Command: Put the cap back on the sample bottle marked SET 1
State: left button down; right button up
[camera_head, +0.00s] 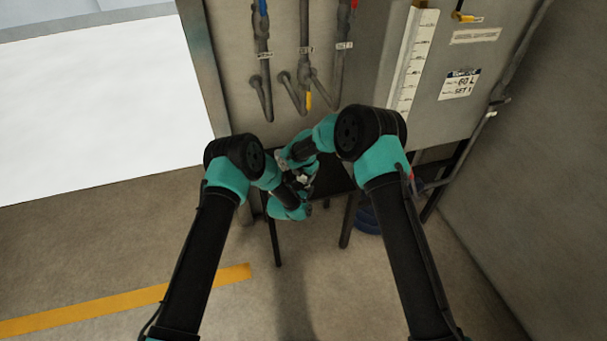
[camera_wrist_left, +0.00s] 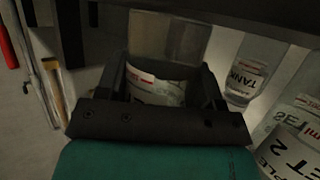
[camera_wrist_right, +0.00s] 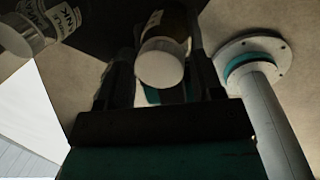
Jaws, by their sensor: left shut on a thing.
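My left gripper (camera_wrist_left: 163,88) is shut on a pale sample bottle (camera_wrist_left: 155,90) with a white label; its marking cannot be read. In the head view, my left gripper (camera_head: 297,183) and right gripper (camera_head: 303,178) meet closely, mostly hidden by my arms. In the right wrist view, a round whitish end (camera_wrist_right: 160,67), cap or bottle base, lies between the fingers of my right gripper (camera_wrist_right: 165,75). No loose cap can be made out.
A TANK bottle (camera_wrist_left: 245,72) and a SET 2 bottle (camera_wrist_left: 295,155) stand right of the left gripper. Several pipes with valves (camera_head: 303,50) hang on the panel above. A dark stand (camera_head: 345,215) and blue container (camera_head: 367,219) are below. Floor at left is clear.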

jog(key=c, duration=0.7)
jog(key=o, duration=1)
jog(key=shift+c, duration=0.2)
jog(key=shift+r, duration=2.3)
